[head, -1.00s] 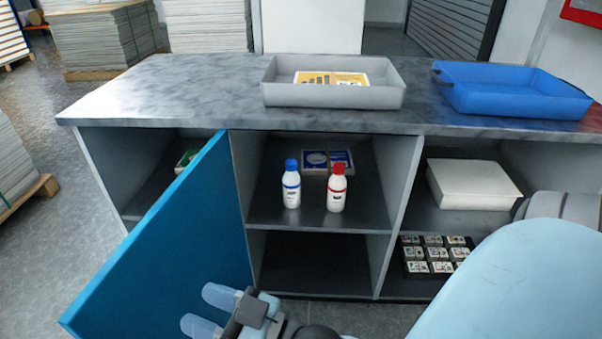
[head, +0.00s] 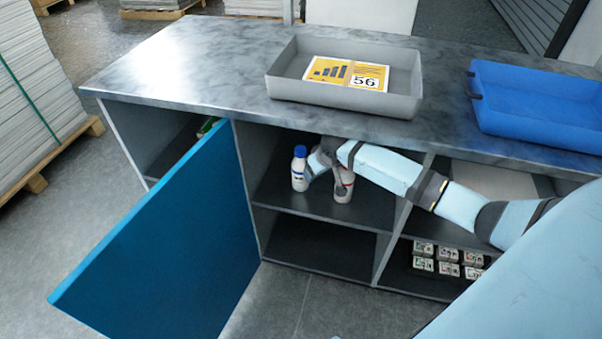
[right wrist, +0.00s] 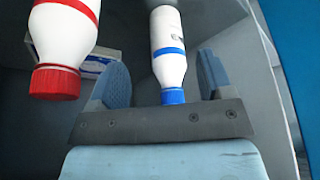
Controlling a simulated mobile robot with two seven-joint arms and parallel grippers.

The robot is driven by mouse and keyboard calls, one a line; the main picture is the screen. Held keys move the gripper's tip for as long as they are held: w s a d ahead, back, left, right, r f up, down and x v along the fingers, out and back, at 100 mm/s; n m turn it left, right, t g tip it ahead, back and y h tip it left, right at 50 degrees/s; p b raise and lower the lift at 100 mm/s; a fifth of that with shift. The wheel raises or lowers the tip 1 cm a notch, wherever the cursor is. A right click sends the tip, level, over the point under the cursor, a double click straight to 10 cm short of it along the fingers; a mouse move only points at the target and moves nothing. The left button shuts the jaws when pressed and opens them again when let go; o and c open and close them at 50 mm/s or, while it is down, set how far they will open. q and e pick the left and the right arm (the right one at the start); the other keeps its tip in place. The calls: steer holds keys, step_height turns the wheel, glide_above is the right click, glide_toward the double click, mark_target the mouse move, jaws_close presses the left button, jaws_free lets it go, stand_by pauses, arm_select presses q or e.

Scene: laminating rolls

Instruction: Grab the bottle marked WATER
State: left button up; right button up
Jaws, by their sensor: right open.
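A white bottle with a blue cap (head: 300,170) stands on the upper shelf of the middle cabinet bay. It also shows between my right fingers in the right wrist view (right wrist: 168,45). A white bottle with a red cap (right wrist: 62,45) is just beside it; in the head view (head: 343,186) my arm partly covers it. The label words are too small to read. My right gripper (head: 318,161) reaches in over the shelf from the right. Its fingers are open, one on each side of the blue-capped bottle, with gaps visible. My left gripper is out of view.
A blue door (head: 165,225) stands open left of the bay. A grey tray (head: 345,97) with a yellow card marked 56 and a blue tray (head: 535,105) are on the countertop (head: 190,75). Small boxes (head: 447,262) sit on the lower right shelf. The lower middle shelf is empty.

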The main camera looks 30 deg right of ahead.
mark_target(302, 150)
steer(key=w+b, duration=0.2)
steer(key=w, duration=0.7)
steer(key=shift+w+f, duration=0.1)
steer(key=shift+w, duration=0.05)
steer(key=shift+w+f+b, duration=0.4)
steer(key=shift+f+b, duration=0.05)
steer(key=shift+f, duration=0.05)
steer(key=c, duration=1.4)
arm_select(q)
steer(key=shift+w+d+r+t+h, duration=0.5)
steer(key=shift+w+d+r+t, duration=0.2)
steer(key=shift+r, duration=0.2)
arm_select(e)
steer(key=shift+r, duration=0.15)
